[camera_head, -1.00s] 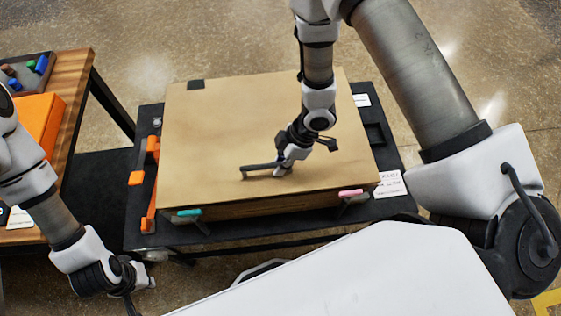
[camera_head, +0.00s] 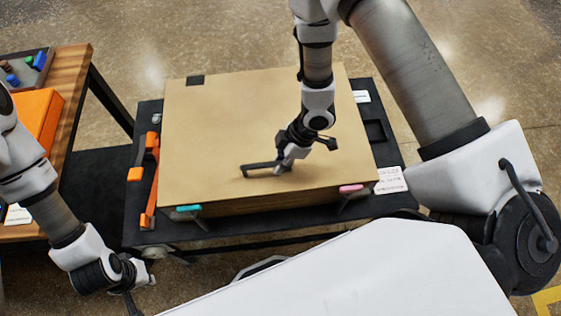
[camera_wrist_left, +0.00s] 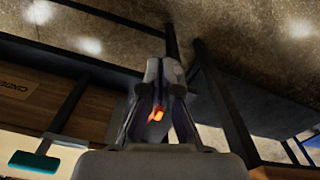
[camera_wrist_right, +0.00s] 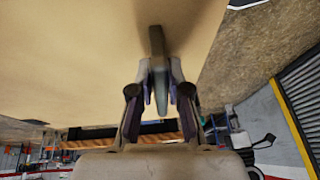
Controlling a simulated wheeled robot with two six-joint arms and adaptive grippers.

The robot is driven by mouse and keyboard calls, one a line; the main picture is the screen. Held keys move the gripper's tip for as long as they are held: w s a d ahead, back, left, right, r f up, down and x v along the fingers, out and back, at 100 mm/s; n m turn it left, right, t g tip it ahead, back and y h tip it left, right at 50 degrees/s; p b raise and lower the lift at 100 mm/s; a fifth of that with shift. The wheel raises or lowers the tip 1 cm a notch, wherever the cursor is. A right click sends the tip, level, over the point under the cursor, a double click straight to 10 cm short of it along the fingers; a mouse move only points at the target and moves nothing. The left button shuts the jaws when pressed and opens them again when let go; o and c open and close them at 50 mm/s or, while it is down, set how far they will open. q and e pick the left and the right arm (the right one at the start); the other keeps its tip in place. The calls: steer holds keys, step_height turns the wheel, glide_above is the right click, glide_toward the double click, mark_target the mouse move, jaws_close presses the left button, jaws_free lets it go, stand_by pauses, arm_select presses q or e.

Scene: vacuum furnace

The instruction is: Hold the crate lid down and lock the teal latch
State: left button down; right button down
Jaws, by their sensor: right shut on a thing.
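The crate has a broad tan lid (camera_head: 235,125) and stands on a dark cart. A dark bar handle (camera_head: 262,165) is on the lid. My right gripper (camera_head: 282,166) is shut on this handle, which also shows between its fingers in the right wrist view (camera_wrist_right: 157,45). The teal latch (camera_head: 188,208) is at the lid's front left corner; a teal piece also shows at the lower left of the left wrist view (camera_wrist_left: 47,162). A pink latch (camera_head: 350,188) is at the front right. My left gripper (camera_head: 150,272) is low, left of and apart from the crate; its fingertips look together and empty.
The black cart top (camera_head: 385,150) frames the crate. An orange bracket (camera_head: 150,185) stands along its left side. A wooden table (camera_head: 68,75) with an orange case (camera_head: 40,120) and a tray of small parts (camera_head: 28,68) is at the left. A white card (camera_head: 390,180) lies at the right.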

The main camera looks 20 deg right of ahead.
mark_target(188, 209)
arm_select(q)
steer(key=shift+r, duration=0.1)
